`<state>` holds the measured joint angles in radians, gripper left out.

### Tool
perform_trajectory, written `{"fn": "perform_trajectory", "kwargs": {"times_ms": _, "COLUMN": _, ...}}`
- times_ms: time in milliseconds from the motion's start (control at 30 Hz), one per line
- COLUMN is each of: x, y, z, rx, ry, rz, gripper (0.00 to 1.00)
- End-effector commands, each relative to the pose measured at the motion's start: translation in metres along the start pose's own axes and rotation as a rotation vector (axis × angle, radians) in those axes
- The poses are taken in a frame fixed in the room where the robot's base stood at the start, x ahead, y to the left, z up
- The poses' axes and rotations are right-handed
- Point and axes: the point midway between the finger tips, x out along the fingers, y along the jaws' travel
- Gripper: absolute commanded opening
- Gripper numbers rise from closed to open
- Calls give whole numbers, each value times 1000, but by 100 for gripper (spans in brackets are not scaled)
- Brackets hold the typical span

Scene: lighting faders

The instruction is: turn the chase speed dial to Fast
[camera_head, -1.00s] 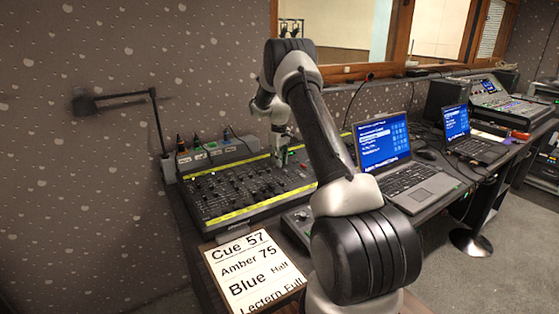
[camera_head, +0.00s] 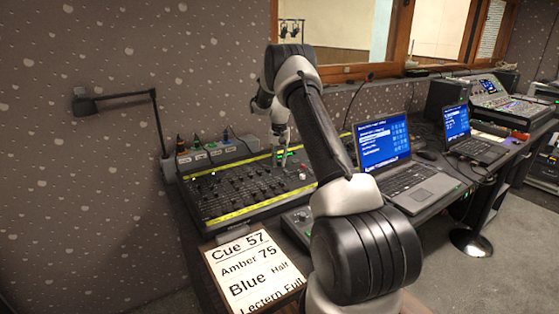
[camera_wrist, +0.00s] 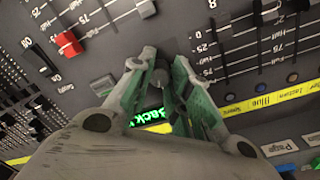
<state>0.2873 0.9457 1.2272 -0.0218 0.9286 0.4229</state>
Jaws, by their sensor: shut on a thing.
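The lighting console (camera_head: 215,218) is a dark sloping desk with rows of faders and yellow strips. My gripper (camera_head: 281,163) is low over its far right part. In the wrist view my gripper (camera_wrist: 162,72) has its two green-padded fingers closed around a small dark round knob (camera_wrist: 161,77), which I take to be the chase speed dial. The fingers cover most of it. Its pointer and any Slow or Fast marking cannot be read. A green lit display (camera_wrist: 153,115) reading "Back" shows between the fingers, partly hidden.

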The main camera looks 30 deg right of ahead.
Motion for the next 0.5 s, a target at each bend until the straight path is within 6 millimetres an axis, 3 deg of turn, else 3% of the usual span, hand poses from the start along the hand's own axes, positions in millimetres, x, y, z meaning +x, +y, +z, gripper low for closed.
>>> {"fn": "perform_trajectory", "kwargs": {"times_ms": 500, "x": -1, "y": 0, "z": -2, "rx": 486, "ry": -23, "rz": -14, "gripper": 0}}
